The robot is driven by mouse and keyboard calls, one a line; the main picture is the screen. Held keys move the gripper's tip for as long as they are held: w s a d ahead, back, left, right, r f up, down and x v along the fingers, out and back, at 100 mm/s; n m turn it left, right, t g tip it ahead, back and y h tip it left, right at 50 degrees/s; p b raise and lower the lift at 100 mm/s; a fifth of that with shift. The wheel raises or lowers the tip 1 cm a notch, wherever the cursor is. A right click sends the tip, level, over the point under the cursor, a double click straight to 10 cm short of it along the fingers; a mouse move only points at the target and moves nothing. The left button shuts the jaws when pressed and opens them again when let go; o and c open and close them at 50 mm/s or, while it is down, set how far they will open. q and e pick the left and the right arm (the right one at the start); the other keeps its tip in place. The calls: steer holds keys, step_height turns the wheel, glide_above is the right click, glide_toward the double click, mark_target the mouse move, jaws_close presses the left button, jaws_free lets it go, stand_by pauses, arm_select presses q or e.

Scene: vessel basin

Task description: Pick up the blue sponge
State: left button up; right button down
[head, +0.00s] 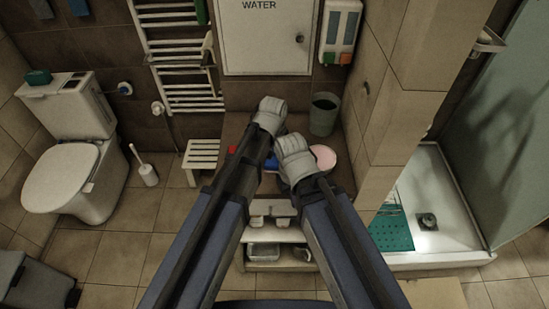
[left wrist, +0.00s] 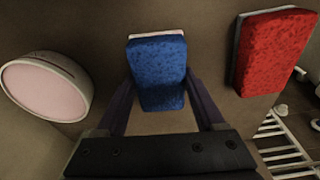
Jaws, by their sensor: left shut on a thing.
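The blue sponge (left wrist: 158,62) has a pale backing and sits between the two fingers of my left gripper (left wrist: 160,88) in the left wrist view. The gripper is shut on it. In the head view only a small blue patch of the sponge (head: 272,162) shows between my arms, above the brown counter. My left fingertips are hidden there by my arm. My right gripper (head: 303,184) is just right of the sponge, over the counter's front part. Its fingers are too hidden and dark to tell their opening.
A red sponge (left wrist: 272,50) lies right of the blue one in the left wrist view, and a round pink-faced thing (left wrist: 45,85) lies left. A grey-green cup (head: 324,114) stands at the counter's back right. A tiled wall (head: 385,150) bounds the right side.

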mark_target(274, 155)
arm_select(q)
steer(key=shift+c, duration=0.7)
steer(key=shift+r, duration=0.15)
step_height(274, 155, up, 10)
steer(key=p, duration=1)
steer(key=o, duration=0.8)
steer(key=c, duration=0.6)
steer(key=shift+o, duration=0.2)
